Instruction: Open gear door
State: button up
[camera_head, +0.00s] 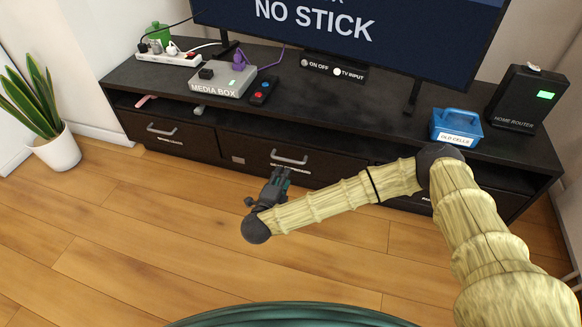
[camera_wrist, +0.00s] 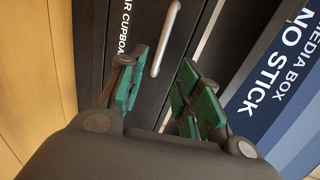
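The gear door (camera_head: 328,165) is the dark middle front of the low TV cabinet, with a silver bar handle (camera_head: 289,158) and a label reading "cupboard" under it. The door looks closed. My gripper (camera_head: 277,176) is in front of the door, just below and left of the handle. In the wrist view my gripper (camera_wrist: 160,88) is open, its green-padded fingers apart with nothing between them. The handle (camera_wrist: 165,40) lies beyond the fingertips, roughly in line with the gap. The "AR CUPBOA" label (camera_wrist: 125,25) is partly hidden by the left finger.
On the cabinet top (camera_head: 340,95) stand a media box (camera_head: 223,82), a remote (camera_head: 263,91), a power strip (camera_head: 168,58), a blue old-cells box (camera_head: 456,127) and a router (camera_head: 524,100). A TV (camera_head: 370,30) rises behind. A potted plant (camera_head: 50,140) stands left. The wooden floor is clear.

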aim_at(291, 160)
jog(key=shift+b+x, duration=2.5)
jog(key=shift+x, duration=2.95)
jog(key=shift+c, duration=0.4)
grip_shut()
